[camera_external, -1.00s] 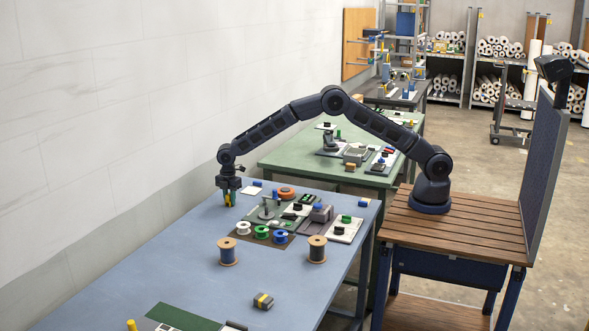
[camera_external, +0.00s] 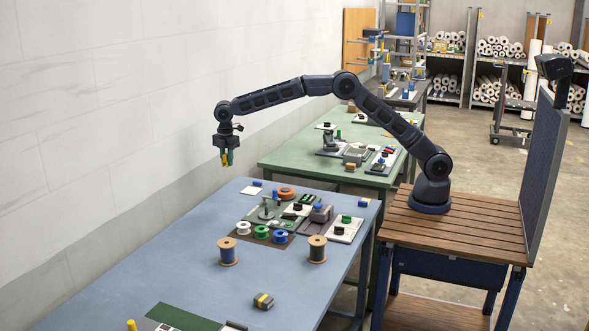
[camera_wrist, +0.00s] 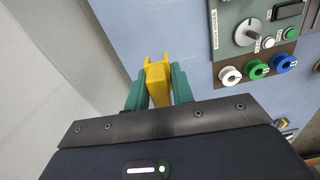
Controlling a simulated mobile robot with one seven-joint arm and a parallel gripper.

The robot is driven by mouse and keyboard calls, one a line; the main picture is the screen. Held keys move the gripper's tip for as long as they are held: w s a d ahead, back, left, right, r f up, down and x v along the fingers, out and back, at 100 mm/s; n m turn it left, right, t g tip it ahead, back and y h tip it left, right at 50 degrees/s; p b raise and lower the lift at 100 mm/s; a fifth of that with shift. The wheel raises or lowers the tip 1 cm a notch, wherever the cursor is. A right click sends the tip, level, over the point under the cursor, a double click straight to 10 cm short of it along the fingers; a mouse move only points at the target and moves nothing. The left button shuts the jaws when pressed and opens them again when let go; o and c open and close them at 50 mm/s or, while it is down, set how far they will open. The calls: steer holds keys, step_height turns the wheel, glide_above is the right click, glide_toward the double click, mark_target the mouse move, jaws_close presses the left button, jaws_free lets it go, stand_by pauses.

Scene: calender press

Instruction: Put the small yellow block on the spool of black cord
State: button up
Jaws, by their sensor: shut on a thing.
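The small yellow block (camera_wrist: 158,82) is between the green fingers of my gripper (camera_wrist: 158,88) in the wrist view. My gripper (camera_external: 226,158) is shut on it, high above the far left of the blue table in the external view. Two wooden-flanged spools stand upright on the table: a left one (camera_external: 228,252) with greyish-blue winding and a right one (camera_external: 317,249) with darker winding. The right one looks most like the spool of black cord, but its colour is hard to tell. My gripper is well away from both.
White (camera_external: 243,228), green (camera_external: 261,232) and blue (camera_external: 280,237) small spools sit on a brown mat between the big spools and the grey panels. A grey-and-yellow block (camera_external: 263,301) lies nearer the front. The table's left side (camera_external: 165,255) is clear.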

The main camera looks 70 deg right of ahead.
steer(key=shift+r, duration=0.55)
steer(key=shift+s+a+r, duration=0.15)
steer(key=shift+s+a, duration=0.05)
steer(key=shift+a, duration=0.05)
steer(key=s+a+r, duration=0.3)
steer(key=s+a, duration=0.7)
step_height(320, 180, up, 5)
steer(key=n, duration=0.1)
glide_above(317, 240)
step_height(317, 240, down, 20)
steer(key=shift+s+a+f, duration=0.1)
steer(key=shift+a, duration=0.05)
steer(key=shift+f, duration=0.15)
steer(key=o, duration=1)
steer(key=shift+c, duration=0.2)
